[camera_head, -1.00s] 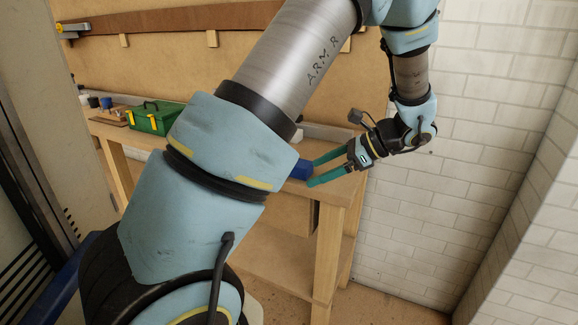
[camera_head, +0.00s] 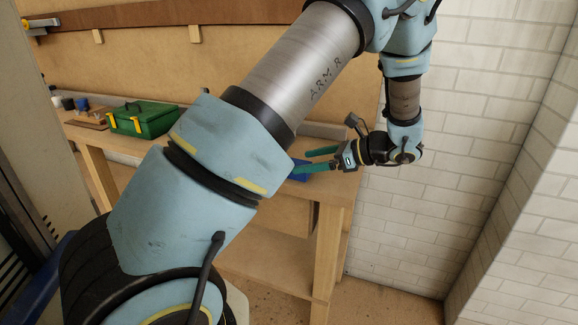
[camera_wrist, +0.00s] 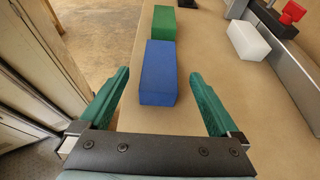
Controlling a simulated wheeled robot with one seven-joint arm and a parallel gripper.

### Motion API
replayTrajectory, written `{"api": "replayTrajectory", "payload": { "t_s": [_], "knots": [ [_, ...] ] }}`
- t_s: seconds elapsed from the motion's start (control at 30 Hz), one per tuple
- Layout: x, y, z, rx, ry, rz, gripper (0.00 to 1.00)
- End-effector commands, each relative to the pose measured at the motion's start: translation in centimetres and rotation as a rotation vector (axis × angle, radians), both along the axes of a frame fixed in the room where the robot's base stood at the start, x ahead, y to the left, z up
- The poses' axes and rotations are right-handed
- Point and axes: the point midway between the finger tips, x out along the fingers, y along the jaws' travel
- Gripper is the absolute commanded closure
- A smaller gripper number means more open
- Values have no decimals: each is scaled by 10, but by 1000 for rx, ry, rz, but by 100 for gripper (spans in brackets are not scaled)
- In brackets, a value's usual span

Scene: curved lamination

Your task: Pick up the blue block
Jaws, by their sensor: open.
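The blue block (camera_wrist: 158,73) lies on the tan bench top in the wrist view. My gripper (camera_wrist: 159,76) is open, with a green finger on each side of the block in the picture. Gaps show between both fingers and the block, and I cannot tell the height of the fingers over the bench. In the head view, part of the blue block (camera_head: 300,173) shows beside my gripper's fingers (camera_head: 301,161); my arm hides the rest.
A green block (camera_wrist: 164,22) lies just beyond the blue one. A white block (camera_wrist: 248,40) and a red object (camera_wrist: 292,12) are at the right, near a grey metal rail. A green toolbox (camera_head: 145,119) stands farther left on the wooden bench (camera_head: 333,187).

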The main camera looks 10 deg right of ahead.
Motion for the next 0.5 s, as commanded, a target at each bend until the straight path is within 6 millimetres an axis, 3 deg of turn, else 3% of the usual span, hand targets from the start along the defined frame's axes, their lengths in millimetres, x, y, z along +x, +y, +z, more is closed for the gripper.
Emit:
{"api": "replayTrajectory", "payload": {
  "t_s": [0.5],
  "knots": [
    [24,42,-22,0,2,1,3]
  ]
}}
